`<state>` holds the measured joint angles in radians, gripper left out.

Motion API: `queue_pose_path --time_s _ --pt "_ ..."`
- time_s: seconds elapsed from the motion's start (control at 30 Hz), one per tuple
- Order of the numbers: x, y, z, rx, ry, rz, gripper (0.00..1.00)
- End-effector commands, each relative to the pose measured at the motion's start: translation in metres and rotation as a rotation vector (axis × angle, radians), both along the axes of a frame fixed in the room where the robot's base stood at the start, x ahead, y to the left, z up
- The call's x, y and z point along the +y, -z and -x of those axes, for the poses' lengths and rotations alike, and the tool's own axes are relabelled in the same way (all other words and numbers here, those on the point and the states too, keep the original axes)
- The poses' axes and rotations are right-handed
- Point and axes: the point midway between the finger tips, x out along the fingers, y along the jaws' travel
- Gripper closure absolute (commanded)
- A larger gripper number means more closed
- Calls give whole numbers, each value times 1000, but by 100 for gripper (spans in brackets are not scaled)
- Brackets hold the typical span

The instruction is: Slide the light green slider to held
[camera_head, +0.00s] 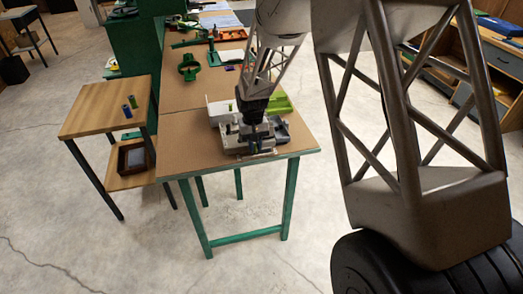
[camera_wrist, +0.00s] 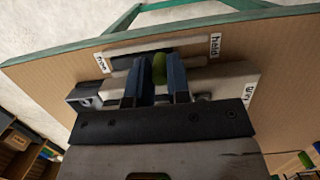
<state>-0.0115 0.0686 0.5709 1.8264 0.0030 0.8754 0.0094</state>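The light green slider (camera_wrist: 159,68) shows in the wrist view as a rounded green knob in a dark slot of a pale panel (camera_wrist: 205,72). It stands about midway between the "free" label (camera_wrist: 102,63) on the left and the "held" label (camera_wrist: 215,45) on the right. My gripper (camera_wrist: 160,76) has one blue-grey finger close on each side of the knob and appears shut on it. In the head view my gripper (camera_head: 254,138) is down at the grey and white device on the brown table; the slider is hidden there.
A bright green tray (camera_head: 279,105) and a white box (camera_head: 220,110) stand beside the device. The brown tabletop (camera_head: 190,150) is bare to its left, with green fixtures (camera_head: 188,67) farther back. A wooden side table (camera_head: 92,115) stands left, bearing small cylinders (camera_head: 127,111).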

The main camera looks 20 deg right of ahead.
Motion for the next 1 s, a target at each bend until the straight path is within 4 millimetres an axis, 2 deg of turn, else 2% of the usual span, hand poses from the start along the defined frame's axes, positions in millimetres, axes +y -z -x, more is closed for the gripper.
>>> queue_pose_path --time_s 0.03,0.1,0.37,1.0 --pt "0 0 0 0 0 0 90" --pt "0 0 0 0 0 0 98" --pt "2 0 0 0 0 0 99" --pt "28 0 0 0 0 0 99"
